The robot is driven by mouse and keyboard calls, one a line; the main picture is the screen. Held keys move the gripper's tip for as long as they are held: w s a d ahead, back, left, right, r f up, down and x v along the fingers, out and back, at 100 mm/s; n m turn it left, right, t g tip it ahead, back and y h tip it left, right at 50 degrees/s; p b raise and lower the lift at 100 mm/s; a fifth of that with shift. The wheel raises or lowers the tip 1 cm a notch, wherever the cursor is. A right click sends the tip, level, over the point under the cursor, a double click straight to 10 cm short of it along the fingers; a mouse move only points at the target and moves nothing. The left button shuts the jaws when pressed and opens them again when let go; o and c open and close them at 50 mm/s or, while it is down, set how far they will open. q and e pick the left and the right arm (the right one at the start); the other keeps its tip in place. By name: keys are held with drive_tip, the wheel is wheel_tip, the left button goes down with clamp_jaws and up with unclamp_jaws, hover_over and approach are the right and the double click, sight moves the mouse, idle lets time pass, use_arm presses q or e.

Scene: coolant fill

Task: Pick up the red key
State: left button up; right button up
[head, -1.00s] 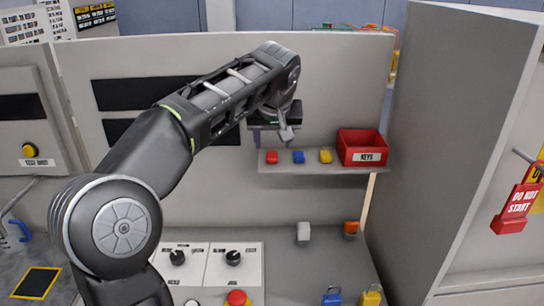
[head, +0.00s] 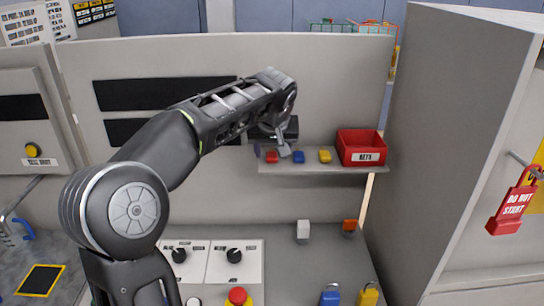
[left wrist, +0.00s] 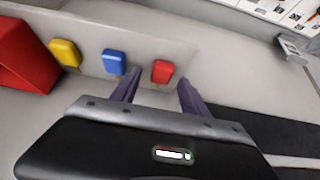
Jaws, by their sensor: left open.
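The red key (head: 271,157) sits at the left end of a small wall shelf, with the blue key (head: 299,157) and the yellow key (head: 325,156) to its right. My left gripper (head: 271,153) is open at the shelf's left end. In the left wrist view the red key (left wrist: 162,72) lies ahead of and between the two dark fingers of the gripper (left wrist: 158,88), and I see no finger touching it. The blue key (left wrist: 114,62) is close beside one finger there. My right gripper is not in view.
A red bin labelled KEYS (head: 361,147) stands at the right end of the shelf (head: 320,168). A tall grey cabinet (head: 450,130) is at the right, with a red DO NOT START tag (head: 514,203). A panel with black knobs (head: 207,262) is below.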

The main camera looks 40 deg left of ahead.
use_arm(q)
drive_tip(key=shift+c, duration=0.2)
clamp_jaws()
idle(0.5)
